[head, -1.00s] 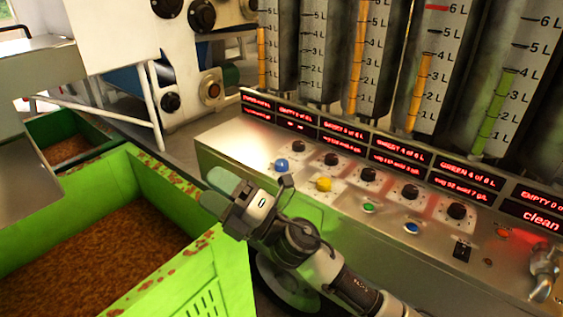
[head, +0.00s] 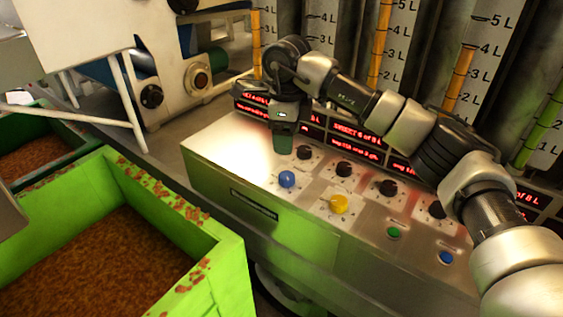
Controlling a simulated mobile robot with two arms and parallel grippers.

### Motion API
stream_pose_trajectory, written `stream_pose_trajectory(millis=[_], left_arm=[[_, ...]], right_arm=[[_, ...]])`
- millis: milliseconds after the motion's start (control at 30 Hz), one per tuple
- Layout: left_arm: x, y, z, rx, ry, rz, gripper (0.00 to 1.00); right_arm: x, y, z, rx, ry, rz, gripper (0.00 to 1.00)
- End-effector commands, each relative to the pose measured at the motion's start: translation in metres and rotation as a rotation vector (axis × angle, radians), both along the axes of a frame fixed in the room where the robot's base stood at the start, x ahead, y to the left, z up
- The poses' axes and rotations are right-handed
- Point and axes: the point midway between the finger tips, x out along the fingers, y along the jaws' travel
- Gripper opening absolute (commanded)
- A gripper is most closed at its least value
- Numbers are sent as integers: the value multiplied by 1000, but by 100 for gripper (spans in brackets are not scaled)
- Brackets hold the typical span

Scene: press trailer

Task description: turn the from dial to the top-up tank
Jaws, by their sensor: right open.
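The control box (head: 230,165) has a row of black dials on its top, the leftmost dial (head: 304,153) among them. A blue knob (head: 287,179) and a yellow knob (head: 339,204) sit in front of that row. I cannot read which one is the from dial. My right gripper (head: 283,143) is open, pointing down, just left of the leftmost black dial; its fingers overlap in the view, with nothing seen between them. I cannot tell whether it touches the panel. Graduated tanks (head: 462,75) stand behind; the top-up tank's label is not readable. My left gripper is not in view.
Red-lit displays (head: 360,138) line the panel's back, partly hidden by my right arm. A green button (head: 393,232) and a blue button (head: 446,257) are at the front right. A green crate (head: 215,240) of brown pulp stands at the left. The panel's left end is clear.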

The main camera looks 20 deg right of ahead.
Motion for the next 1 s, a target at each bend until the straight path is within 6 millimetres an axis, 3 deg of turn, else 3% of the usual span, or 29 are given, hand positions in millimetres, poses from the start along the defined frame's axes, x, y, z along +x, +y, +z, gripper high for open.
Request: stream_pose_trajectory(millis=[200, 333, 467, 600, 733, 1000], left_arm=[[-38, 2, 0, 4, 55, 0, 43], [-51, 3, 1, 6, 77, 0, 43], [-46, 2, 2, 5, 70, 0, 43], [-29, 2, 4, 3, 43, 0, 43], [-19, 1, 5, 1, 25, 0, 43], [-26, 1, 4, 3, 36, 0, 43]], right_arm=[[-1, 0, -35, 0, 7, 1, 67], [-2, 1, -61, 3, 7, 1, 67], [-2, 1, -82, 3, 5, 1, 67], [-1, 1, -98, 4, 2, 1, 67], [-1, 1, -104, 4, 2, 2, 67], [-1, 1, -105, 5, 2, 2, 66]])
